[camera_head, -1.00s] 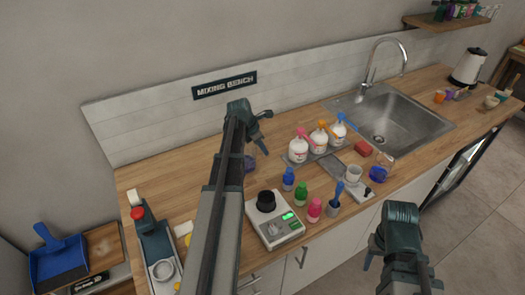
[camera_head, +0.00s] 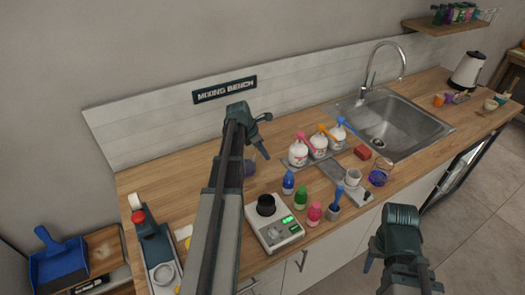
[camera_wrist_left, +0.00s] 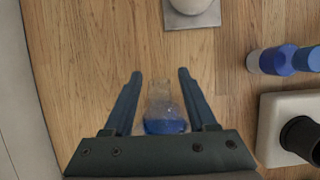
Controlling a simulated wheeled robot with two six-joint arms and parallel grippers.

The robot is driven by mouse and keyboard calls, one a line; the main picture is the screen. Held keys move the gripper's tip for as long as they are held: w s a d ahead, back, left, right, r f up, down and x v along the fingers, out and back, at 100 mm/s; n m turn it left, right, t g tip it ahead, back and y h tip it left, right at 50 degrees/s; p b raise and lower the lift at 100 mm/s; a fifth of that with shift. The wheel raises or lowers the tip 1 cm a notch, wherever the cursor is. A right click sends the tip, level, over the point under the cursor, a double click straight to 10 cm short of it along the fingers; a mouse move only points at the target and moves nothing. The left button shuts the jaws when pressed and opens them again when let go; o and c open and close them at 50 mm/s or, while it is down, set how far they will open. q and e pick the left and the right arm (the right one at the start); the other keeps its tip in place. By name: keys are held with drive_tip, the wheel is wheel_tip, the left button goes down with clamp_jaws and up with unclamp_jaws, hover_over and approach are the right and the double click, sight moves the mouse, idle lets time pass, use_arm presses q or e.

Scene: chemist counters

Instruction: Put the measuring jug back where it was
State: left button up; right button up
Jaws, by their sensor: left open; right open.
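A clear vessel with blue liquid (camera_wrist_left: 165,122), which looks like the measuring jug, stands on the wooden counter between the fingers of my left gripper (camera_wrist_left: 160,74). The fingers are open, with one on each side of it; I cannot tell whether they touch it. In the head view the vessel (camera_head: 250,167) is partly hidden behind my left arm, below my left gripper (camera_head: 263,134). Another clear vessel with purple-blue content (camera_head: 379,174) stands near the sink's front edge. My right gripper (camera_head: 398,266) is open and empty in front of the counter.
The sink (camera_head: 400,125) is at the back right. Bare counter lies behind my left gripper.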

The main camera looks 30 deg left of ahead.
use_arm(q)
drive_tip(key=p+v, duration=0.9)
drive_tip(key=v, duration=0.2)
drive_tip(key=shift+r+p, duration=0.15)
drive_tip(key=shift+p, duration=0.25)
drive_tip(key=shift+s, duration=0.1)
drive_tip(key=s+d+f+m+g, duration=0.1)
drive_tip(key=s+d+m+g, duration=0.2)
drive_tip(key=d+m, duration=1.6)
drive_tip(key=s+d+m+y, duration=0.1)
drive_tip(key=s+d+m, duration=0.6)
drive_tip(key=d, duration=0.4)
drive_tip(key=s+d+m+g+y, duration=0.1)
drive_tip(key=s+d+m+y, duration=0.1)
drive_tip(key=s+d+m, duration=0.4)
drive_tip(key=d+m, duration=0.2)
drive_tip(key=d, duration=0.3)
drive_tip(key=shift+s+f, duration=0.3)
drive_tip(key=shift+s, duration=0.1)
